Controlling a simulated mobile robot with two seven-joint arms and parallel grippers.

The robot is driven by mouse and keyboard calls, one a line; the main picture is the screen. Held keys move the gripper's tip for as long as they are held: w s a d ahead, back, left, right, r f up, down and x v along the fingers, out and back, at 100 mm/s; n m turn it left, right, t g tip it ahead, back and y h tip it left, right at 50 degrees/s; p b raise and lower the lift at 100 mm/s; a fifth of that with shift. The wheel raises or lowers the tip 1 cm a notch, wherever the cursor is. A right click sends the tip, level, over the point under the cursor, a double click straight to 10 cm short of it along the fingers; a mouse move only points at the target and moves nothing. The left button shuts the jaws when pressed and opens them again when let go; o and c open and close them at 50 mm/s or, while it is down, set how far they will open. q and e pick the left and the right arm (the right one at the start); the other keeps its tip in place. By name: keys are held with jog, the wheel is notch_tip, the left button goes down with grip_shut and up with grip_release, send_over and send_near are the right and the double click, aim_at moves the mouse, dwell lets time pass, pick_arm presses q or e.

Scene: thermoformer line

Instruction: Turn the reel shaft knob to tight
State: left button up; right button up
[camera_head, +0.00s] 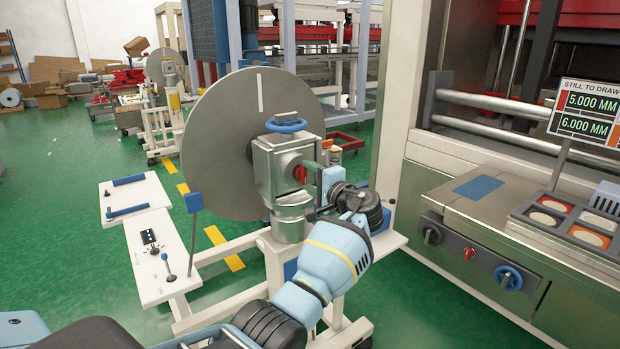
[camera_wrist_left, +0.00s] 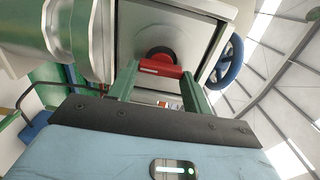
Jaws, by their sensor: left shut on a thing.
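The reel shaft knob (camera_head: 300,173) is a small red bar-shaped knob on the front of the grey metal housing (camera_head: 281,160) beside the large grey reel disc (camera_head: 222,125). In the left wrist view the red knob (camera_wrist_left: 158,68) sits crosswise on a dark round base, between two green fingers. My left gripper (camera_head: 307,171) reaches in from the right side of the housing and is shut on the knob. The fingers partly hide the knob in the head view. My right gripper is not in view.
A blue handwheel (camera_head: 286,126) tops the housing close to my gripper. A white control panel (camera_head: 160,262) with a lever stands at the left. A steel machine with a control panel (camera_head: 468,254) stands at the right. Green floor lies open between.

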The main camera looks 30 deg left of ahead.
pick_arm(q)
jog(key=o, duration=1)
jog(key=shift+d, duration=0.1)
jog(key=shift+v, duration=3.85)
